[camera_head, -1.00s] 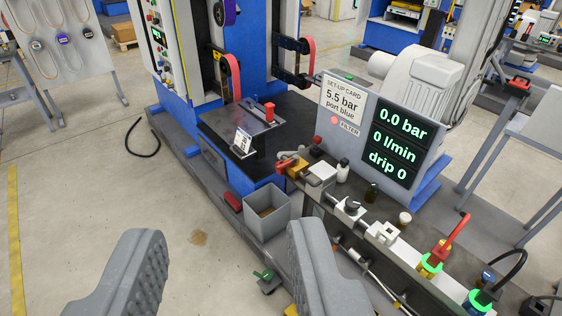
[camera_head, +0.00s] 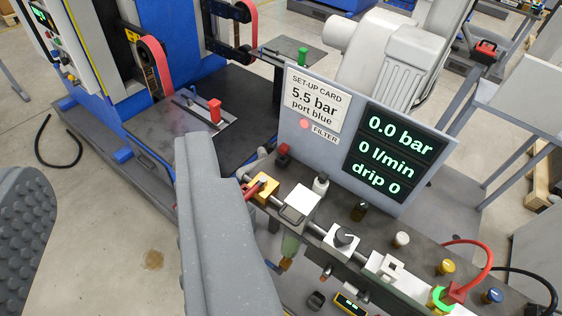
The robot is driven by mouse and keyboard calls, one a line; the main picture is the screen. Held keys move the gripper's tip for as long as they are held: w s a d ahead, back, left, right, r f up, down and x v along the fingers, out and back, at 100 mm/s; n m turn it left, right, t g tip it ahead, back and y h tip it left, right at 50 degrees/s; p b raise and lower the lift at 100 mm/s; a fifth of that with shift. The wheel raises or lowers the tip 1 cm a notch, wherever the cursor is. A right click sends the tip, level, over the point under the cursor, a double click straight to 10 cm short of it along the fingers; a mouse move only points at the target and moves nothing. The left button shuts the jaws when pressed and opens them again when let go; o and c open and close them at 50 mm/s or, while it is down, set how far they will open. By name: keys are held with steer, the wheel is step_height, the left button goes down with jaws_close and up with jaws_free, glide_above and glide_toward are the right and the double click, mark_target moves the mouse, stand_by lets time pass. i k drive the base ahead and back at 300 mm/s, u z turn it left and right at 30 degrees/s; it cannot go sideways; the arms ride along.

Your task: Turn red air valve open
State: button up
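The red air valve shows as a red lever (camera_head: 251,192) on a brass-yellow body (camera_head: 266,188), at the left end of the row of fittings on the dark bench. Part of the lever is hidden behind my right finger. My gripper (camera_head: 118,215) is open and empty, its two grey fingers wide apart. The right finger overlaps the valve's left side in the picture; I cannot tell whether it touches. The left finger is at the left edge, over the floor. The display (camera_head: 393,150) reads 0.0 bar, 0 l/min, drip 0.
A set-up card (camera_head: 316,97) reads 5.5 bar, port blue. Right of the valve stand a white block (camera_head: 299,203), a black knob (camera_head: 344,236) and small bottles. A red hose (camera_head: 487,255) and a black hose (camera_head: 548,290) lie at right. A machine with red belts stands behind.

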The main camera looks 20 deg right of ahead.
mark_target(262, 183)
steer(key=i, duration=0.35)
steer(key=u, duration=0.2)
steer(key=k, duration=1.3)
steer(key=u, duration=0.7)
steer(key=i, duration=2)
steer(key=z, duration=0.65)
steer(key=i, duration=0.25)
steer(key=z, duration=0.45)
